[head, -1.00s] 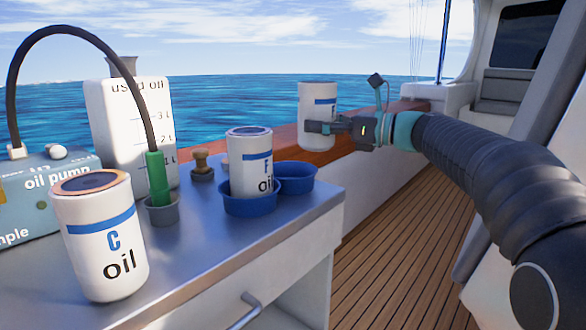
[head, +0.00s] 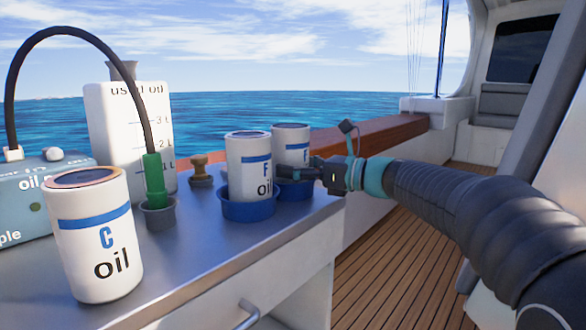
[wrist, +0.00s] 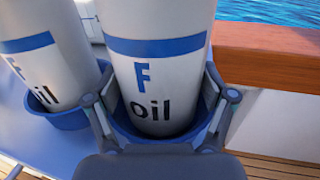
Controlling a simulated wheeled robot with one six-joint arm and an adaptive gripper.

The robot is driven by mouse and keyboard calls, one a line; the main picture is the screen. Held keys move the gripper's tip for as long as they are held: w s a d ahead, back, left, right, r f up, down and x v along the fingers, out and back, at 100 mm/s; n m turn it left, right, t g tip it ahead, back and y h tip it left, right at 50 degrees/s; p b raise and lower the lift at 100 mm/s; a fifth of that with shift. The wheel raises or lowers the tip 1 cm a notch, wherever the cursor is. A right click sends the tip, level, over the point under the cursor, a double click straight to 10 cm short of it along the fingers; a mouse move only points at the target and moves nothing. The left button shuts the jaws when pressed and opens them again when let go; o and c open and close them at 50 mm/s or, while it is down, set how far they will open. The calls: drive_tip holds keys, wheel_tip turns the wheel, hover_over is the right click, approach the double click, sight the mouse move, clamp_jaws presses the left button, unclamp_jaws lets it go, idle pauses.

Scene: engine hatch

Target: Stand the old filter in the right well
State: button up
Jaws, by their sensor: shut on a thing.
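A white filter with a blue band, marked F (head: 291,142), stands upright in the right blue well (head: 307,190). My gripper (head: 296,172) is shut on this filter from the right side, low on its body. In the wrist view the held filter (wrist: 155,70) sits between both fingers, its base inside the blue rim. Whether its base touches the well floor is hidden. A second F filter (head: 248,165) stands in the left blue well (head: 247,210). A third filter, marked C (head: 95,240), stands on the bench at the front left.
A blue oil pump (head: 35,200) with a black hose, a white used oil jug (head: 105,120), a green nozzle in a grey cup (head: 158,216) and a small brown-topped plug (head: 201,172) stand on the metal bench (head: 200,260). A wooden rail (head: 385,128) runs behind.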

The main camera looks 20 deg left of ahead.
drive_tip(key=shift+r, duration=0.1)
drive_tip(key=o, duration=1.5)
drive_tip(key=shift+o, duration=0.2)
drive_tip(key=s+d, duration=0.1)
drive_tip(key=d, duration=1.1)
drive_tip(key=shift+s+p, duration=0.35)
drive_tip(key=shift+s, duration=0.05)
